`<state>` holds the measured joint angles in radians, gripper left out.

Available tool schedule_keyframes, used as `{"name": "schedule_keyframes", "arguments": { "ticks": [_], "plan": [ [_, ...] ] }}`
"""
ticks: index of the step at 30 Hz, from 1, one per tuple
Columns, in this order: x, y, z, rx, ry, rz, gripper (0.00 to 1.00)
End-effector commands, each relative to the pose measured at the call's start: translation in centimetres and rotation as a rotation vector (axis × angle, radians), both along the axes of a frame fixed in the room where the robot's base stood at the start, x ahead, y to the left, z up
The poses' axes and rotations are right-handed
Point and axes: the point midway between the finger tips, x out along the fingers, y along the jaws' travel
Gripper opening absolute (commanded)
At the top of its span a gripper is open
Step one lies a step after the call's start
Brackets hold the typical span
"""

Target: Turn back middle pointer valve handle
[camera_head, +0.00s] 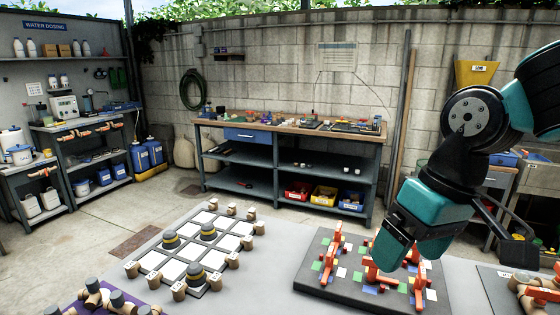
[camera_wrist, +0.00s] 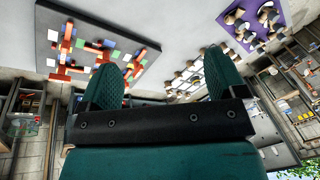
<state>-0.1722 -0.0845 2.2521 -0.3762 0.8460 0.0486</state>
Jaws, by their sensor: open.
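A dark board (camera_head: 306,283) at the front right of the head view carries several orange-red pointer valve handles and coloured squares. A left handle (camera_head: 335,237) and a front middle handle (camera_head: 377,274) stand out; the back middle handle is at least partly hidden behind my gripper. My gripper (camera_head: 408,250) is above the board's back right part, open and empty. In the wrist view its two teal fingers stand apart, with nothing in the gap (camera_wrist: 163,80). That view is upside down and shows the board (camera_wrist: 50,13) beyond one finger, apart from it.
A board of white squares (camera_head: 203,243) with black-and-yellow knobs and wooden pegs lies left of the valve board. A purple mat (camera_head: 72,308) is at front left. A workbench (camera_head: 240,124) with clutter stands at the wall.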

Motion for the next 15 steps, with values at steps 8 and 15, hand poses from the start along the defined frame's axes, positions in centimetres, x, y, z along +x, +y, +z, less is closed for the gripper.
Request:
{"name": "schedule_keyframes", "arguments": {
  "ticks": [8,15],
  "plan": [
    [-10.4,2.5,-2.0,0.097,-0.016,0.188,0.89],
    [-9.5,2.4,-1.8,0.088,-0.007,0.163,0.89]
  ]
}}
